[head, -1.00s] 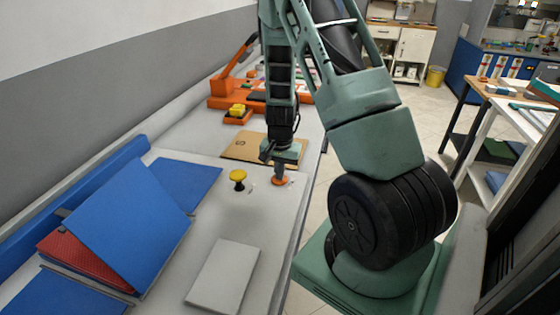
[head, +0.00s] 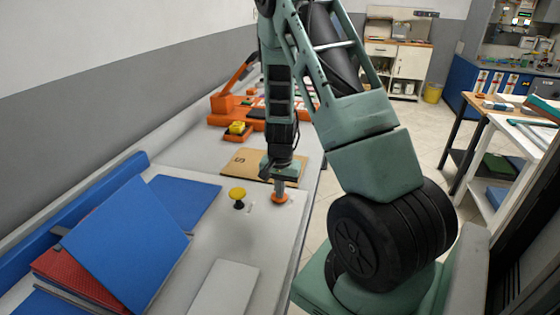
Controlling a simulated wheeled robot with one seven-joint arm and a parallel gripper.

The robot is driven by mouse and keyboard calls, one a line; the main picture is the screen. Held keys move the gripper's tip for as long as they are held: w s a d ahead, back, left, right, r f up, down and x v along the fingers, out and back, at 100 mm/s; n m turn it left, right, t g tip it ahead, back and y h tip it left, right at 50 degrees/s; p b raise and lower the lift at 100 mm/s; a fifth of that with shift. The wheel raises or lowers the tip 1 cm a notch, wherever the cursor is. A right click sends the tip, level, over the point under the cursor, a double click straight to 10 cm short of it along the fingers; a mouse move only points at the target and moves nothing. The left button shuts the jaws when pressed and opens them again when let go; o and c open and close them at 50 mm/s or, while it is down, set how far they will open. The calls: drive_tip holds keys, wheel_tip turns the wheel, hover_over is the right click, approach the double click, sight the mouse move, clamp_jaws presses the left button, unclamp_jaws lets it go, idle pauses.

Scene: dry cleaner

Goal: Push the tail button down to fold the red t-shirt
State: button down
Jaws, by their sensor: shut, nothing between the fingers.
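A folding board with blue panels (head: 125,242) is on the counter at left. One panel is tilted up over the red t-shirt (head: 62,270), hiding most of it; a red edge shows at lower left. Another blue panel (head: 187,200) is flat behind. Two push buttons are right of the board: a yellow one (head: 237,193) and an orange one (head: 281,199). I cannot tell which is the tail button. My gripper (head: 279,191) is shut and empty, pointing down at the orange button; its tips overlap the button, and contact is unclear.
A grey-white slab (head: 225,289) is in the near foreground. A brown board (head: 262,163), a yellow item in an orange tray (head: 237,129) and orange equipment (head: 226,101) are farther back. The counter's right edge is close to the orange button.

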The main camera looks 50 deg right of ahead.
wheel_tip(320, 180, up, 17)
drive_tip(key=shift+s+a+p, duration=0.3)
drive_tip(key=shift+s+a, duration=0.05)
drive_tip(key=shift+s, duration=0.05)
drive_tip(key=shift+r, duration=0.1)
idle(0.4)
drive_tip(key=a+r+n+y, duration=0.15)
drive_tip(key=a+n, duration=0.75)
drive_tip(key=a, duration=1.4)
drive_tip(key=s+a+n, duration=1.2)
drive_tip(key=s+a, duration=0.4)
drive_tip(key=shift+s+a+r, duration=0.15)
drive_tip(key=shift+r, duration=0.3)
drive_tip(key=shift+r+h, duration=0.1)
drive_tip(key=shift+h, duration=0.15)
